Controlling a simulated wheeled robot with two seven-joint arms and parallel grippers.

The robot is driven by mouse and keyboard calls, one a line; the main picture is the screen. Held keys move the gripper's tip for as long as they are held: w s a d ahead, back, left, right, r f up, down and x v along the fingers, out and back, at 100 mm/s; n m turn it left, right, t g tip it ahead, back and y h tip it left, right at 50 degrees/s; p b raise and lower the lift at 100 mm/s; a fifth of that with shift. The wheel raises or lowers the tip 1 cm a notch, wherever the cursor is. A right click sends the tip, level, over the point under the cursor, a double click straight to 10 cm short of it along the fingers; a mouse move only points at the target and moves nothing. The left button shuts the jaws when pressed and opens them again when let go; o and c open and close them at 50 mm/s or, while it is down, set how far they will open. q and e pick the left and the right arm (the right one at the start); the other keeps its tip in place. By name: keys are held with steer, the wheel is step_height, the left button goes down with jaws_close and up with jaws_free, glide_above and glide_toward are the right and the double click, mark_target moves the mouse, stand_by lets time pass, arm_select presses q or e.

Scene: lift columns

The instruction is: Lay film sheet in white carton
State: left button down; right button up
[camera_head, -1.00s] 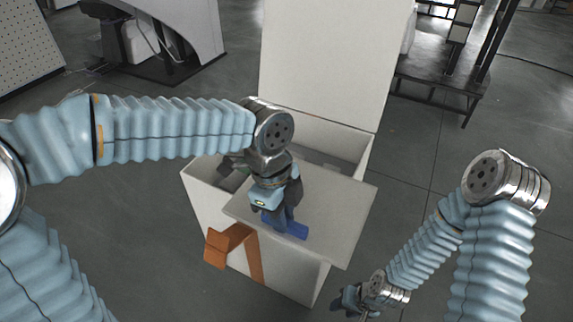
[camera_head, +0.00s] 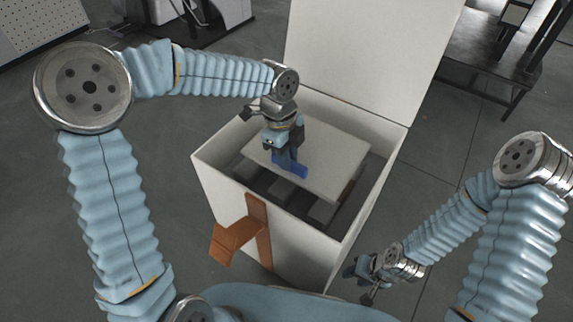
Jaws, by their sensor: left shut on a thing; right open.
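The white carton (camera_head: 226,183) stands on the floor with its tall lid (camera_head: 367,52) raised at the back. The film sheet (camera_head: 330,158) is a flat, pale panel inside the carton's opening, below the rim. Dark gaps and grey blocks (camera_head: 322,211) show beneath its front edge. My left gripper (camera_head: 290,167) reaches in from the left and is shut on the film sheet near its front left part. Whether the sheet rests on the blocks I cannot tell. My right gripper (camera_head: 366,277) is open and empty, outside the carton at its lower right.
A brown strap (camera_head: 240,235) hangs on the carton's front wall and sticks outward. A dark metal table (camera_head: 490,70) stands at the back right. Grey floor is clear to the right of the carton.

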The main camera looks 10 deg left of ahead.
arm_select(q)
steer(key=shift+w+a+f, duration=0.2)
steer(key=shift+w+f, duration=0.2)
steer(key=shift+f, duration=0.2)
steer(key=shift+w+a+f, duration=0.1)
steer(key=shift+w+f, duration=0.05)
steer(key=shift+f, duration=0.85)
steer(key=shift+w+a+f, duration=0.1)
steer(key=shift+w+f, duration=0.05)
steer(key=shift+f, duration=0.8)
steer(key=shift+b, duration=0.35)
steer(key=shift+f, duration=0.6)
steer(key=c, duration=1.1)
jaws_free()
steer(key=shift+o, duration=0.2)
steer(key=shift+r, duration=0.1)
step_height(320, 180, up, 13)
steer(key=a+p, duration=0.1)
steer(key=p, duration=0.1)
steer(key=shift+w+a, duration=0.25)
steer(key=shift+w, duration=0.1)
